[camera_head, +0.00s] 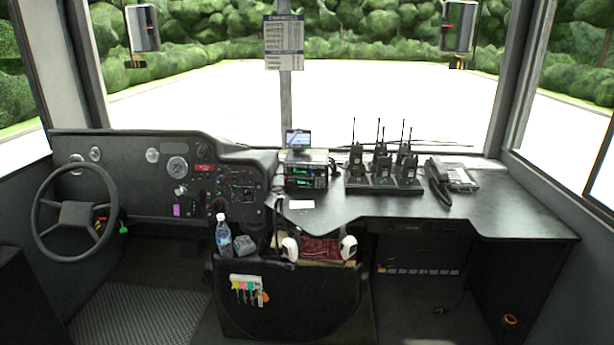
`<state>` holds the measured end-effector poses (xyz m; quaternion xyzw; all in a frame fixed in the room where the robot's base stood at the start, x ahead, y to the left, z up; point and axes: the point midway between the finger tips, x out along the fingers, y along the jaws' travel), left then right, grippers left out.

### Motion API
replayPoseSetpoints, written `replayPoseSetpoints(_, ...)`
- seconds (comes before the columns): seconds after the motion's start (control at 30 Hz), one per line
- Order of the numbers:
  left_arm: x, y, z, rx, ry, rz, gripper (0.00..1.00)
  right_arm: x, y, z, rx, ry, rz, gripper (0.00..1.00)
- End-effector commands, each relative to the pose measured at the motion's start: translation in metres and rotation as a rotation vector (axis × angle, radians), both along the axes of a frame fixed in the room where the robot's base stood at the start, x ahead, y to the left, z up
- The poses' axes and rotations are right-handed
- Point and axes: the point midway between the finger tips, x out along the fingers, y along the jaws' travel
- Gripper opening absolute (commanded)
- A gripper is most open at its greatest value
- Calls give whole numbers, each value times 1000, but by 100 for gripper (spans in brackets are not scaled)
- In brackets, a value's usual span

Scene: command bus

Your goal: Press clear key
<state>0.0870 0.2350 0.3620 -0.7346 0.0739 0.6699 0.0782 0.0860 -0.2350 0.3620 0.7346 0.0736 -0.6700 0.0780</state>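No key marked clear can be read in the head view; any such label is too small to tell. A desk phone-like unit (457,176) with a black handset (436,184) lies on the right part of the dark dashboard counter. A stacked radio unit (306,177) with green lit digits stands near the middle of the counter. A small screen (298,139) stands above and behind it. Neither of my grippers can be made out in the head view.
Several handheld radios with antennas stand in a charger tray (384,188) between the radio unit and the phone-like unit. A steering wheel (75,215) is at the left. A water bottle (223,236) stands by the centre console (290,302). The counter's right end (520,217) is clear.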

Motion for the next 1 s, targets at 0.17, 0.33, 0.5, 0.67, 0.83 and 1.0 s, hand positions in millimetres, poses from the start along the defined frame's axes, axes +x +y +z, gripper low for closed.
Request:
replayPoseSetpoints(0.17,0,0,0,0,0,0,0,0,0,0,0,0,0,40)
replayPoseSetpoints(0.33,0,0,0,0,-1,0,0,0,0,0,0,0,0,40)
replayPoseSetpoints(0.5,0,0,0,0,-1,0,0,0,0,0,0,0,0,40)
replayPoseSetpoints(0.67,0,0,0,0,-1,0,0,0,0,0,0,0,0,40)
replayPoseSetpoints(0.83,0,0,0,0,-1,1,0,0,0,0,1,0,0,40)
replayPoseSetpoints(1.0,0,0,0,0,-1,1,0,0,0,0,1,0,0,40)
